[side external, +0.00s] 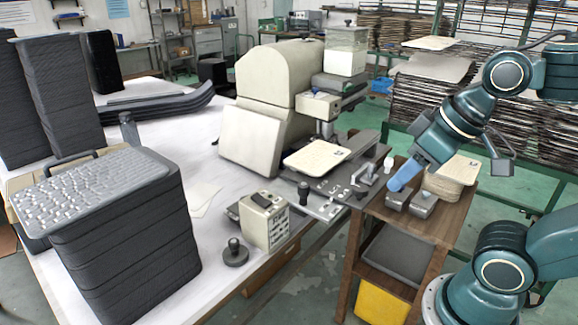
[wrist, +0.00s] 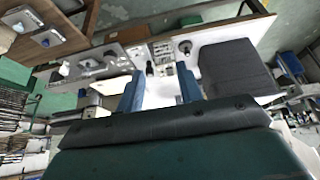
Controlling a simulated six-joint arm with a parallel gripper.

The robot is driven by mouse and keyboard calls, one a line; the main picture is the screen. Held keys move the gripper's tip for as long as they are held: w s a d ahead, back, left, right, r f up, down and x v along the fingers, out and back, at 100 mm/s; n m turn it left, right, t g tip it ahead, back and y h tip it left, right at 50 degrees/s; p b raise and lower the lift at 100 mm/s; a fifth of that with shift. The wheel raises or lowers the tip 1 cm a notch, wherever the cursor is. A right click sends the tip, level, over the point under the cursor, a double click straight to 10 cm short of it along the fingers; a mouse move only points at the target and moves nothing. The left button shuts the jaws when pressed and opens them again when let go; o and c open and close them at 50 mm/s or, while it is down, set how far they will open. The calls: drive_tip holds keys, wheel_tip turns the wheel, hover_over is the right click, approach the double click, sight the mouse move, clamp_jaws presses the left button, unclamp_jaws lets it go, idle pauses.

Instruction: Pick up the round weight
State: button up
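The round weight (side external: 235,252) is a dark disc with a knob on top. It stands upright on the white table near its front edge, between the dark tray stack and a small beige box. It also shows small in the wrist view (wrist: 185,48), above the right finger. My gripper (side external: 404,176) is in the air over the wooden stand, well to the right of the weight and higher. In the wrist view its two blue fingers (wrist: 160,88) are apart with nothing between them. Nothing hides the weight.
The tall dark tray stack (side external: 125,230) is left of the weight. The beige control box (side external: 264,220) is close on its right. Below my gripper is a wooden stand (side external: 430,215) with small metal blocks.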

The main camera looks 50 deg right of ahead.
drive_tip(key=o, duration=1.1)
drive_tip(key=shift+o, duration=0.2)
drive_tip(key=shift+w, duration=0.1)
drive_tip(key=w+a+f+n+g, duration=0.1)
drive_tip(key=w+a+n+g, duration=0.1)
drive_tip(key=w, duration=0.8)
drive_tip(key=w+a+n+g, duration=0.1)
drive_tip(key=w+a+n, duration=0.15)
drive_tip(key=w, duration=0.75)
drive_tip(key=w+a+f+n+g, duration=0.1)
drive_tip(key=w+a+f+n, duration=0.1)
drive_tip(key=w+f, duration=0.5)
drive_tip(key=w+a+f+n+g, duration=0.1)
drive_tip(key=w+a+f+n, duration=0.1)
drive_tip(key=w+f, duration=0.6)
wheel_tip(320, 180, down, 3)
drive_tip(key=shift+a+g, duration=0.3)
drive_tip(key=shift+a, duration=0.15)
drive_tip(key=shift+n, duration=0.25)
